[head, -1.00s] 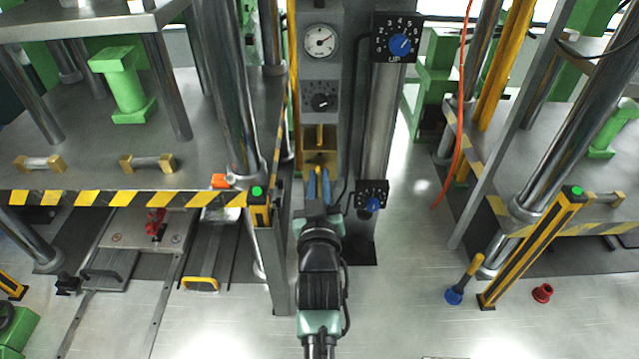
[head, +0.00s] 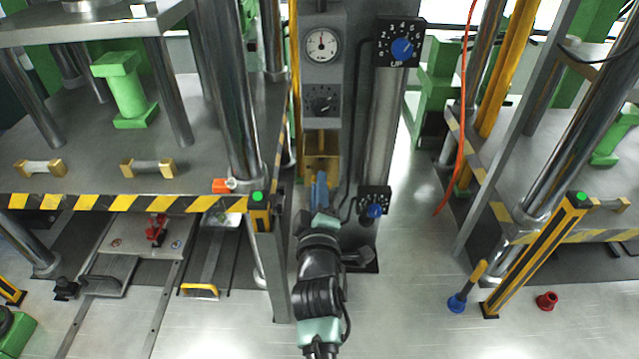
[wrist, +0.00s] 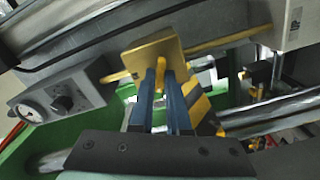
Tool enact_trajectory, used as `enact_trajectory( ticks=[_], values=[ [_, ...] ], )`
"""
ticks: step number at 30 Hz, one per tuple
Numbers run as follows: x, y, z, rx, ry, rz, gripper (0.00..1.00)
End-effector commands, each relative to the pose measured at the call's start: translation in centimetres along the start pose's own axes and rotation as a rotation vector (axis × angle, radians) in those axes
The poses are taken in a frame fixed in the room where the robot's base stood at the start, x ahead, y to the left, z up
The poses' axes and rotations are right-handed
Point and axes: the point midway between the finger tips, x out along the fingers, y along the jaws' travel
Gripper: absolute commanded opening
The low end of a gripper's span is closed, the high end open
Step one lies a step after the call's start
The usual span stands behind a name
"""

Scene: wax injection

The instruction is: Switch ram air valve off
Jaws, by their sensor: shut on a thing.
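A brass-coloured valve plate (head: 311,170) sits on the grey column below the gauge panel. It also shows in the wrist view (wrist: 143,55). A yellow valve handle (wrist: 160,82) stands out from the plate. My gripper (head: 320,178) has blue fingers and reaches the plate from below in the head view. In the wrist view my gripper (wrist: 161,78) is shut on the handle, with one finger on each side. The fingers hide part of the handle.
A pressure gauge (head: 321,45) and a black dial (head: 321,101) are above the valve. Numbered blue knobs (head: 402,49) and (head: 375,211) are at the right. A striped press table (head: 90,201) stands close on the left. Floor at the lower right is mostly clear.

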Motion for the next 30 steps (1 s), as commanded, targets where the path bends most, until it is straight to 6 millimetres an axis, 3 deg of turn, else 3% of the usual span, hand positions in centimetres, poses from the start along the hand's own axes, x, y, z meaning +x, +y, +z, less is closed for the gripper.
enact_trajectory(
  ticks=[15,30],
  values=[
    [-0.02,-0.20,0.00,-0.367,0.000,-0.002,0.00],
    [-0.02,-0.30,0.05,-0.450,0.000,-0.002,0.00]
  ],
)
